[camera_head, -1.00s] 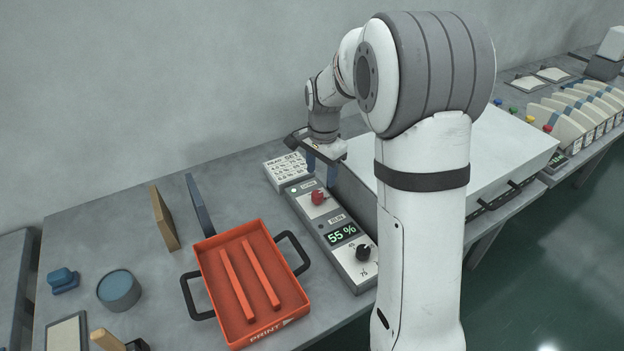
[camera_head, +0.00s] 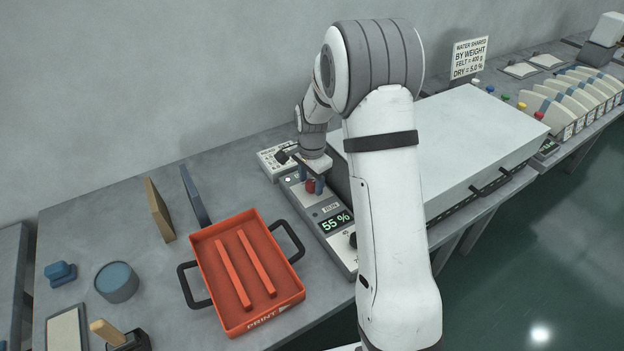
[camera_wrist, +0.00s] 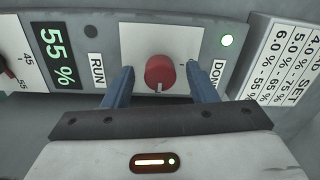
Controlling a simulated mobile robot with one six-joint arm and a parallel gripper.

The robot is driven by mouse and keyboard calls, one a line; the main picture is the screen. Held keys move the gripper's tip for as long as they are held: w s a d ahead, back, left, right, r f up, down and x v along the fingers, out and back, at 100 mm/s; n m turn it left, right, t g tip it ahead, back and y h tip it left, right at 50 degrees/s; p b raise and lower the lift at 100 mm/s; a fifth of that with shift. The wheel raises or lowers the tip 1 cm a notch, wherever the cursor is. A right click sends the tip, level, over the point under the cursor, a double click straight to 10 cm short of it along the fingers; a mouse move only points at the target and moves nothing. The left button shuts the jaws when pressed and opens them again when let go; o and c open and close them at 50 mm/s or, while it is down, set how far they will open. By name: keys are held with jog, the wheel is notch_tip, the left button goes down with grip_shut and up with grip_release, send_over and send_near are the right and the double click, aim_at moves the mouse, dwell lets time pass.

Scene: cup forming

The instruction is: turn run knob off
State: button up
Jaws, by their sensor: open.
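The red run knob (camera_wrist: 160,73) sits on a white plate of the grey control panel (camera_wrist: 210,35), beside the RUN label (camera_wrist: 97,70). In the wrist view its pale pointer mark faces toward my gripper. My gripper (camera_wrist: 162,78) is open, with one blue finger on each side of the knob and a gap on both sides. In the head view my gripper (camera_head: 311,183) is down at the red knob (camera_head: 310,187), which is partly hidden by the fingers. The panel display reads 55 % (camera_head: 336,222).
A black dial (camera_head: 354,240) on the panel is mostly hidden behind my arm. A red PRINT tray (camera_head: 225,318) with two bars stands left of the panel. A white settings card (camera_head: 268,160) lies at its far end. A large white-topped box (camera_head: 480,130) is to the right.

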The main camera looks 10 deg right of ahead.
jog(key=shift+c, duration=0.4)
jog(key=c, duration=0.9)
jog(key=shift+n, duration=0.3)
jog(key=n+b, duration=0.1)
jog(key=n, duration=0.2)
jog(key=shift+n, duration=0.3)
jog(key=n+b, duration=0.1)
jog(key=n, duration=0.3)
jog(key=shift+n+b, duration=0.3)
jog(key=n, duration=0.4)
jog(key=shift+d+n+b, duration=0.1)
jog(key=shift+n+b, duration=0.2)
jog(key=shift+b, duration=0.1)
jog(key=shift+n, duration=2.2)
jog(key=shift+r+b, duration=0.1)
jog(key=shift+b, duration=0.2)
